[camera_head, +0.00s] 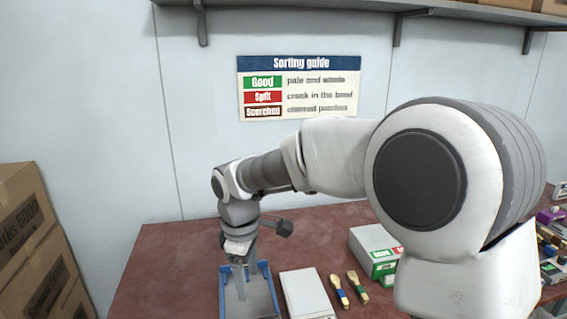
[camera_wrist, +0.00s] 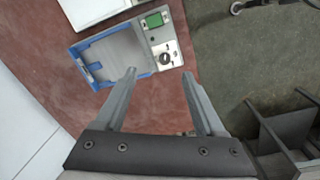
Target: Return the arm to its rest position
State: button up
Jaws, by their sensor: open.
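My arm reaches across the table to the left in the head view and bends down at the wrist. My gripper (camera_head: 243,285) hangs over the blue-framed press (camera_head: 223,293). In the wrist view my gripper (camera_wrist: 158,75) is open, with nothing between its two fingers. The press (camera_wrist: 107,88) shows there just beyond the fingertips, with a grey bed, a green button or display and a black knob. I cannot tell how high the fingers are above it.
A white flat pad (camera_head: 303,290) lies right of the press. Cardboard boxes (camera_head: 35,235) are stacked left. The red table (camera_head: 165,265) is clear left of the press.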

jog(key=s+d+r+m+t, duration=0.1)
jog(key=s+d+r+m, duration=0.35)
jog(key=d, duration=0.25)
jog(key=s+d+r+m+t, duration=0.2)
jog(key=s+d+r+m, duration=0.25)
jog(key=d, duration=0.35)
jog(key=s+d+m+t, duration=0.1)
jog(key=s+d+m, duration=0.5)
jog(key=s, duration=0.4)
jog(key=shift+d+m+t, duration=0.4)
jog(key=shift+d, duration=0.4)
jog(key=shift+a+r, duration=0.1)
jog(key=shift+r, duration=0.05)
